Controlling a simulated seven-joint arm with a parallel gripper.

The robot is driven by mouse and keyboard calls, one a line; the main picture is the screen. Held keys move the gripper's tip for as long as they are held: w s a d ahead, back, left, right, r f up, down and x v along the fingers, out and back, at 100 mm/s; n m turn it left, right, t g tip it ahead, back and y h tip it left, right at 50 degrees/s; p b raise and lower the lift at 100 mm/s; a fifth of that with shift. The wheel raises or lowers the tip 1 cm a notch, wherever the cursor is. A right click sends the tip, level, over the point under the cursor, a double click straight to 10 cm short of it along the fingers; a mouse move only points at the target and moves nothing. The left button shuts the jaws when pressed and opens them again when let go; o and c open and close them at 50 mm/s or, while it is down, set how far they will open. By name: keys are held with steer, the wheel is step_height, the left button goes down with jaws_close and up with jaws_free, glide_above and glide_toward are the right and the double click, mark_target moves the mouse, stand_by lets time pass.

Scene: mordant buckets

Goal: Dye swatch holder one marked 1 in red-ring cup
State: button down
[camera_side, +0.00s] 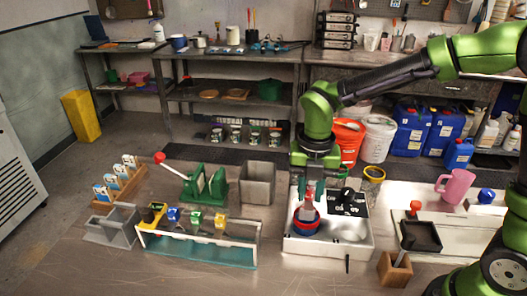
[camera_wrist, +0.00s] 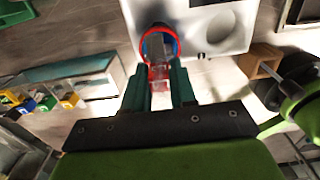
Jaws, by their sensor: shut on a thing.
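My gripper (camera_side: 308,186) points down over the white tray station, and its two green fingers show in the wrist view (camera_wrist: 160,78). It is shut on a swatch holder (camera_side: 310,196) with a red top and a pale lower part; the holder also shows in the wrist view (camera_wrist: 158,71). The red-ring cup (camera_side: 305,225) is blue with a red rim and stands in the left part of the tray, directly below my gripper. It also shows in the wrist view (camera_wrist: 146,36). The holder's lower end overlaps the cup's opening; its depth is unclear. I cannot read the holder's mark.
The white tray (camera_side: 300,248) also has a black panel and a round hollow. A rack (camera_side: 190,257) with several coloured holders stands left. A green stand (camera_side: 205,186) and grey bin (camera_side: 257,183) are behind. A wooden block (camera_side: 394,270) stands front right; bare table lies in front.

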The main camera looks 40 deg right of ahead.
mark_target(309, 198)
steer(key=shift+f, duration=2.3)
steer(key=shift+r, duration=0.35)
steer(key=shift+f, duration=0.2)
steer(key=shift+f, duration=0.15)
steer(key=shift+r, duration=0.35)
steer(key=shift+f, duration=0.15)
